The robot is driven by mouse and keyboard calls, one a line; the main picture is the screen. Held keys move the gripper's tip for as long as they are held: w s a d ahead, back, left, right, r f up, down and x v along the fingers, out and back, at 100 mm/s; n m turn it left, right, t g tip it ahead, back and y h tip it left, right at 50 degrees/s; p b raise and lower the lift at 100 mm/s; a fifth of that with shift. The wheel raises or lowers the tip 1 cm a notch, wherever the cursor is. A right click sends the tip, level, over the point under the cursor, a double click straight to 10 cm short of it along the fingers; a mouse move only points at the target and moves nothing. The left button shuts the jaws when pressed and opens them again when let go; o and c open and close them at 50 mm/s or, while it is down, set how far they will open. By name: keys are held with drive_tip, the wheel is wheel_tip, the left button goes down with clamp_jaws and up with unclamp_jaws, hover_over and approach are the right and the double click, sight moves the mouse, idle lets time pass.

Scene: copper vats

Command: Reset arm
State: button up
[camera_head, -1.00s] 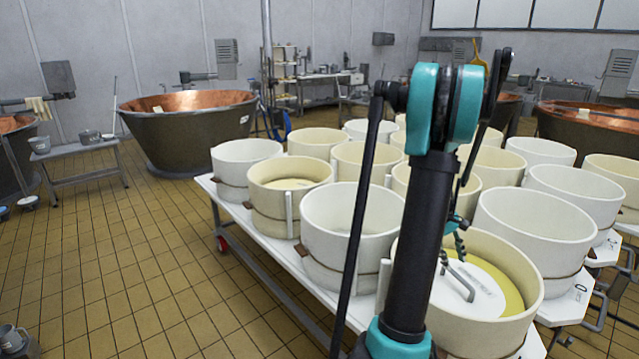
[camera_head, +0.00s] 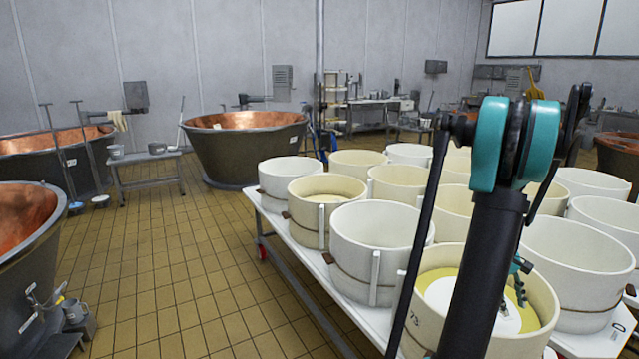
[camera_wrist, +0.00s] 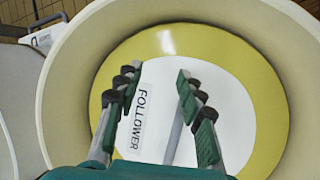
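My gripper (camera_wrist: 155,85) is open and empty in the wrist view, its two dark green fingers apart. It is above a white disc (camera_wrist: 225,125) marked "FOLLOWER" that lies on a yellow ring inside a round cream mould (camera_wrist: 70,75). A grey handle bar (camera_wrist: 173,140) on the disc shows between the fingers; I see no grip on it. In the head view the same mould (camera_head: 420,325) stands at the table's near end. My gripper (camera_head: 518,282) is partly hidden there behind my arm.
Several round moulds (camera_head: 375,245) crowd the white table (camera_head: 340,308), close around my arm. Copper vats stand at the near left (camera_head: 35,260), far left (camera_head: 70,165) and back (camera_head: 245,150). The tiled floor (camera_head: 170,270) left of the table is clear.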

drive_tip(key=w+a+r+t+y, duration=0.1)
drive_tip(key=w+a+r+t, duration=0.15)
drive_tip(key=a, duration=0.95)
drive_tip(key=w+a+r+t+y, duration=0.15)
drive_tip(key=a+t, duration=0.25)
drive_tip(key=a, duration=0.9)
drive_tip(key=w+a+r+t+y, duration=0.1)
drive_tip(key=a+r+t, duration=0.2)
drive_tip(key=a, duration=0.9)
drive_tip(key=s+a+f+g, duration=0.2)
drive_tip(key=s+f, duration=0.5)
drive_tip(key=s, duration=0.6)
drive_tip(key=shift+f+m, duration=0.2)
drive_tip(key=shift+m, duration=0.2)
drive_tip(key=shift+d, duration=0.1)
